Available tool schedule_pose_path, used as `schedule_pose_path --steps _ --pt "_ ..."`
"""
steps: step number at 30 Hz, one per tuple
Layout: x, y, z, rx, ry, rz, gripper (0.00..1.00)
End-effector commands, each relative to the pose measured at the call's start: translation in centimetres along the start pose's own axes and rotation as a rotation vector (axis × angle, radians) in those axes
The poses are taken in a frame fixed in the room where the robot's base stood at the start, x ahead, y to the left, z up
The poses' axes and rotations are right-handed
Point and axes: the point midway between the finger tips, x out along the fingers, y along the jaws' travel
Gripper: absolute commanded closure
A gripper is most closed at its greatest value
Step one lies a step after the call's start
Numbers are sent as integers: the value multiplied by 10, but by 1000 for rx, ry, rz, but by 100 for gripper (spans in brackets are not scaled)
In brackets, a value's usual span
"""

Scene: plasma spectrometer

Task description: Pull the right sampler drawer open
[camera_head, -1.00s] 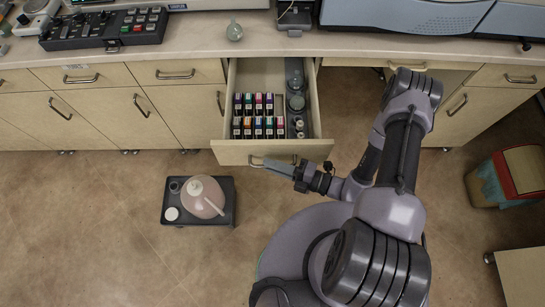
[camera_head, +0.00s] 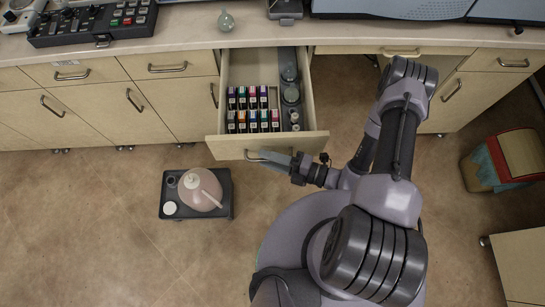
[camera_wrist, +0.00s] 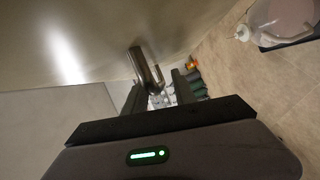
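A pale wooden drawer (camera_head: 225,147) stands out from under the counter, well open in the head view. Two rows of small dark bottles with coloured labels (camera_head: 252,120) and a few grey round containers (camera_head: 291,94) lie in it. My gripper (camera_head: 277,158) is at the front of this drawer, at its metal handle (camera_head: 252,155). In the wrist view the handle (camera_wrist: 146,66) runs between the two fingers of my gripper (camera_wrist: 157,82), which look closed around it. The exact finger contact is partly hidden.
A low dark stand (camera_head: 228,209) with a pinkish wash bottle (camera_head: 201,190) is on the floor left of my base. A red and tan bin (camera_head: 503,160) stands at the right. Closed drawers and cupboards flank the open drawer. Floor in front is mostly clear.

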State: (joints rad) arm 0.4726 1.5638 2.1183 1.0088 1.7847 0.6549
Motion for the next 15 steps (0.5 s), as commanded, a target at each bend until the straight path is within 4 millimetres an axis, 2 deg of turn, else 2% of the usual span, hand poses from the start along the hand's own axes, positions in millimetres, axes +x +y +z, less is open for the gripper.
schedule_pose_path --steps 5,8,15 --pt "-2 0 0 0 -1 0 68" --pt "-13 2 2 0 -5 1 68" --pt "-77 3 2 -2 -10 2 68"
